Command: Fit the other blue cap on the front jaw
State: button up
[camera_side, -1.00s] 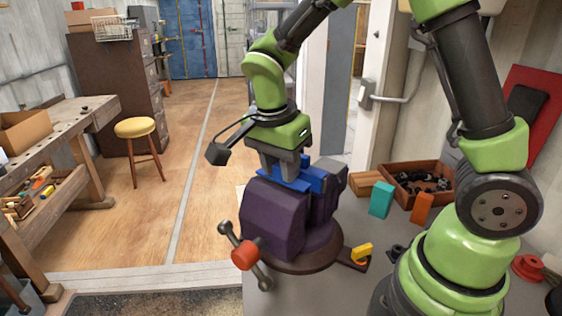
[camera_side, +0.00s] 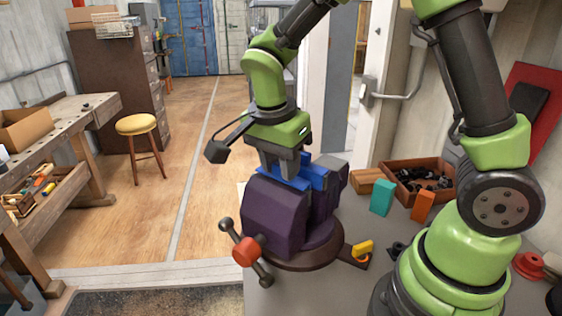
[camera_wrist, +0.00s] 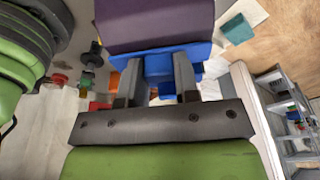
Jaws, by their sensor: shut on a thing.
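The vise (camera_side: 275,218) is dark purple and stands on a round base at the bench edge. Its front jaw is the large block towards the camera, and it also shows at the top of the wrist view (camera_wrist: 150,22). My gripper (camera_side: 284,168) points down just behind the top of the front jaw. It is shut on a blue cap (camera_wrist: 160,68), which shows between the fingers in the wrist view and lies close against the jaw. Whether the cap is seated cannot be told. More blue (camera_side: 319,178) shows at the rear jaw.
A teal block (camera_side: 382,198) and an orange block (camera_side: 422,207) stand on the bench right of the vise, before a wooden tray (camera_side: 400,172) of dark parts. A yellow piece (camera_side: 362,248) lies near the base. The vise handle (camera_side: 247,252) juts out in front.

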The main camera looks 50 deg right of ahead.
jog(key=shift+f, duration=0.1)
dwell(0.3)
jog(key=o, duration=0.9)
jog(key=shift+r, duration=3)
jog(key=s+r+n+t+y, duration=0.1)
jog(key=s+r+n+t, duration=0.1)
jog(key=s+n, duration=0.2)
jog(key=s+a+r+n+t+y, duration=0.1)
jog(key=s+r+n+t, duration=0.1)
jog(key=s+n, duration=0.3)
jog(key=s+a+r+n+t+y, duration=0.1)
jog(key=s+r+n+t+y, duration=0.1)
jog(key=s+n+t, duration=0.1)
jog(key=shift+s+a+r+n, duration=0.1)
jog(key=shift+s+r+n, duration=0.15)
jog(key=shift+s+n, duration=0.65)
